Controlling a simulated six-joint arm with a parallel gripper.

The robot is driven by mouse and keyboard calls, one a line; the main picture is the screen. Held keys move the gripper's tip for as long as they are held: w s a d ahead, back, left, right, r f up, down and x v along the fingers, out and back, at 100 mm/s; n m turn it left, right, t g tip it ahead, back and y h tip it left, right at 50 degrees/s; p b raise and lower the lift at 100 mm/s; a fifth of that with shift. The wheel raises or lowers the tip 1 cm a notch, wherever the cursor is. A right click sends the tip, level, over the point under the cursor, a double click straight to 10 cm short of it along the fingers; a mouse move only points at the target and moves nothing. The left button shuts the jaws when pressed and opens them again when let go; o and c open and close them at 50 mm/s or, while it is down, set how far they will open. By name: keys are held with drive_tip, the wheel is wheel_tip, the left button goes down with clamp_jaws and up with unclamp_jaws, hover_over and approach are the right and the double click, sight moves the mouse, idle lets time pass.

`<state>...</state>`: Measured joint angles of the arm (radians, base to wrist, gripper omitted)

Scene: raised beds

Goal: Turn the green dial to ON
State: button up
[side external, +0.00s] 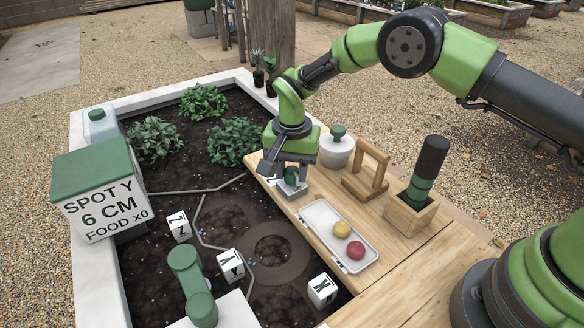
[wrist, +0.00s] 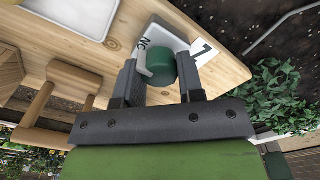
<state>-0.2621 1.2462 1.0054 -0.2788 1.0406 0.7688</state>
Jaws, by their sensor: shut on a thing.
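The green dial (wrist: 160,66) is a round dark green knob on a small pale grey base (wrist: 171,38). The base sits on the wooden board near the bed's soil. In the side view the dial (side external: 291,174) is partly hidden under my gripper (side external: 284,172). My gripper points down with its two dark fingers on either side of the knob, shut on it, as the wrist view (wrist: 161,72) also shows.
A white tray (side external: 318,217) with a yellow and a red ball lies in front of the dial. A white lidded pot (side external: 336,153), a wooden handle frame (side external: 366,172) and a wooden box (side external: 408,214) holding a dark cylinder stand behind. Lettered cubes lie on the soil.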

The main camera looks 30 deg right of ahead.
sight(292, 170)
idle(0.4)
drive_tip(key=o, duration=0.9)
wheel_tip(292, 170, up, 10)
drive_tip(key=shift+f, duration=0.1)
